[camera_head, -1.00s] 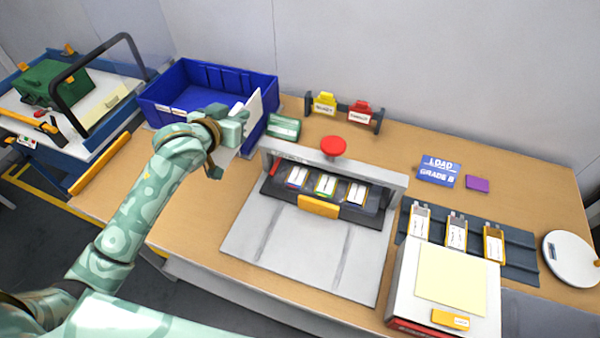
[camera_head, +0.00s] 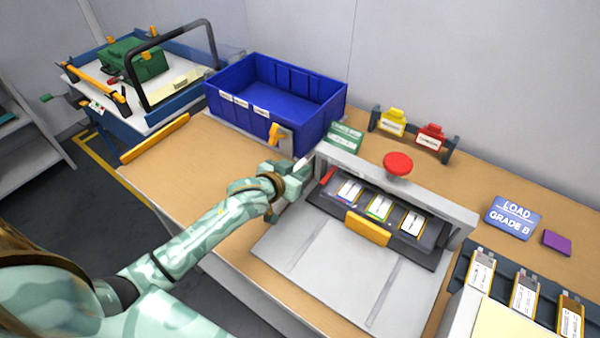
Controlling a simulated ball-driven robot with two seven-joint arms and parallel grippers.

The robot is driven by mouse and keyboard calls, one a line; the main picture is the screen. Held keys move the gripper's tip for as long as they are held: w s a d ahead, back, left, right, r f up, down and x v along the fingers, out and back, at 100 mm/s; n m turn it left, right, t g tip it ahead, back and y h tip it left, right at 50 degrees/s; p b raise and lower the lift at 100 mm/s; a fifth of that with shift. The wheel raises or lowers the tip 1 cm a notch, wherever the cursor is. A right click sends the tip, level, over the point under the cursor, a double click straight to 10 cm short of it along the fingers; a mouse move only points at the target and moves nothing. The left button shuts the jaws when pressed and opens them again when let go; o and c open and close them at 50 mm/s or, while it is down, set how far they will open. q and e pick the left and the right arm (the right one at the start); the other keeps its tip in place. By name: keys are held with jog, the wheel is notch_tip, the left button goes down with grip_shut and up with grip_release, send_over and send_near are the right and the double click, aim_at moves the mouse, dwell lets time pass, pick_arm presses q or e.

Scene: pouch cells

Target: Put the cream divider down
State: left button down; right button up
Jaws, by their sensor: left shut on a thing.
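My left gripper (camera_head: 287,178) is shut on the cream divider (camera_head: 302,163). Only a small pale end of the divider shows past the fingers; the rest is hidden by the gripper or seen edge-on. The gripper is in front of the blue bin's right end and beside the left end of the grey press. I cannot tell whether the divider touches the table. My right gripper is not in view.
The blue bin (camera_head: 226,107) stands behind, with an orange clip (camera_head: 275,133) at its front. The grey press (camera_head: 330,255) holds several pouch cells, with a red button (camera_head: 397,163) above. Bare table (camera_head: 185,165) lies left of my arm.

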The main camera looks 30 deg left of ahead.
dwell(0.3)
pick_arm(q)
jog(key=c, duration=1.4)
grip_release()
jog(key=shift+f, duration=0.15)
